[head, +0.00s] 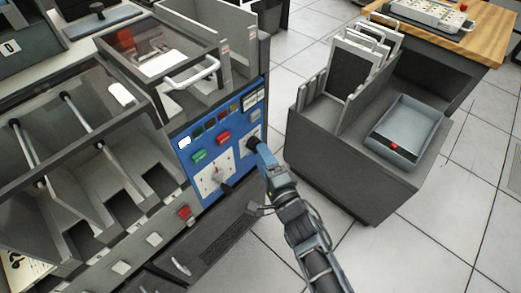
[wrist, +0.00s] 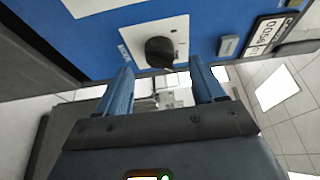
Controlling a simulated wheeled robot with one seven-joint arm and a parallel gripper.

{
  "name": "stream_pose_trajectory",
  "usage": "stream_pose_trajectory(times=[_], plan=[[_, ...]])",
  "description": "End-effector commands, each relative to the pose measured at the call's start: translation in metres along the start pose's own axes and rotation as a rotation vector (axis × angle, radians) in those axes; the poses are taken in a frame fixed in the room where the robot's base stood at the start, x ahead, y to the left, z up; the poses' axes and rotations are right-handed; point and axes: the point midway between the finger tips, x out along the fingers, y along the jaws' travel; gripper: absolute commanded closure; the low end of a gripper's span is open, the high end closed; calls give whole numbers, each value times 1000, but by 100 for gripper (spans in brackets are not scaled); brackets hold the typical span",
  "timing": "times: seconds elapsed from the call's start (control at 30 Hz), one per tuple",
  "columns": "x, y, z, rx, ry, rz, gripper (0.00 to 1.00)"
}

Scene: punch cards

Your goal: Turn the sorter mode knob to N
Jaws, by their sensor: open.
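A blue control panel (head: 205,140) on the grey machine carries two dials. A small dark knob (wrist: 160,51) sits on a white plate (wrist: 178,24); its lettering is too small to read. In the head view that knob is mostly hidden behind my gripper (head: 257,147), at the panel's right.
Green (head: 199,156) and red (head: 222,138) buttons sit left of the knob. A grey button (wrist: 228,46) and a number display (wrist: 265,35) are at its right. A dark cabinet (head: 330,165) with a grey tray (head: 425,118) stands right, with tiled floor between.

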Motion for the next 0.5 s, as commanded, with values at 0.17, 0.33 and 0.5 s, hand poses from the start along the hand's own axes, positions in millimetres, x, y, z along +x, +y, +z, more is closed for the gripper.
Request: stream_pose_trajectory(times=[0.17, 0.33, 0.5], plan=[[26, 2, 0, -2, -1, 0, 32], [37, 1, 0, -2, 0, 0, 32], [39, 0, 0, -2, 0, 1, 32]])
